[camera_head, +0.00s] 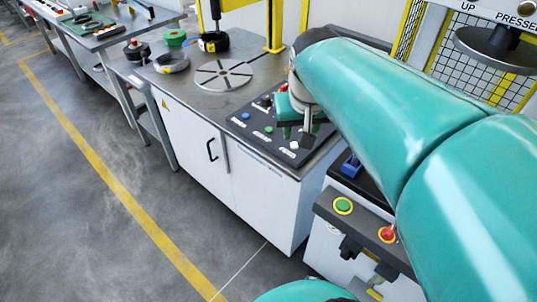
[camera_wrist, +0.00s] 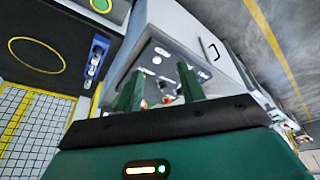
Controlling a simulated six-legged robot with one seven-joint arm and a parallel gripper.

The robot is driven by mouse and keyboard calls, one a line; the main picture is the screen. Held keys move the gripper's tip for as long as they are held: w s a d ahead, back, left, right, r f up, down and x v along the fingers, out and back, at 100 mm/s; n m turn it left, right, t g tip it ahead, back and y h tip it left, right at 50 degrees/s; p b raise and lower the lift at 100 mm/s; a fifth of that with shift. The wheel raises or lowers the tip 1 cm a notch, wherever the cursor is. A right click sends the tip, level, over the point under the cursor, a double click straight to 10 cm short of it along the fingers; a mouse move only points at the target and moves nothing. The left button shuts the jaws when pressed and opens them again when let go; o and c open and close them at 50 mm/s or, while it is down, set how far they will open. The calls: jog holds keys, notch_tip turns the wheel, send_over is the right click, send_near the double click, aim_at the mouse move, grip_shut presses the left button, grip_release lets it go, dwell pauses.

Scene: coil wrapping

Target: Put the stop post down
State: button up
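My gripper (camera_wrist: 160,82) shows in the wrist view as two dark green fingers standing well apart. Between them I see small red, white and dark control parts, with nothing clearly gripped. In the head view my gripper (camera_head: 296,128) is over the right part of the black control panel (camera_head: 245,124), partly hidden by my arm. A narrow grey upright piece with a dark lower end (camera_head: 308,124) shows beside it; I cannot tell whether it is the stop post or part of my gripper. No other stop post can be made out.
The grey bench (camera_head: 210,101) carries a slotted round plate (camera_head: 223,75), a ring-shaped part (camera_head: 171,62) and a green part (camera_head: 174,37). A pedestal with a green button (camera_head: 343,205) and a red button (camera_head: 388,234) stands front right. The floor at left is clear.

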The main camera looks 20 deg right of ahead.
jog(key=s+a+f+n+t+y, duration=0.1)
jog(key=s+a+f+n+t, duration=0.1)
jog(key=s+a, duration=0.6)
jog(key=shift+f+n, duration=0.35)
jog(key=shift+n, duration=0.05)
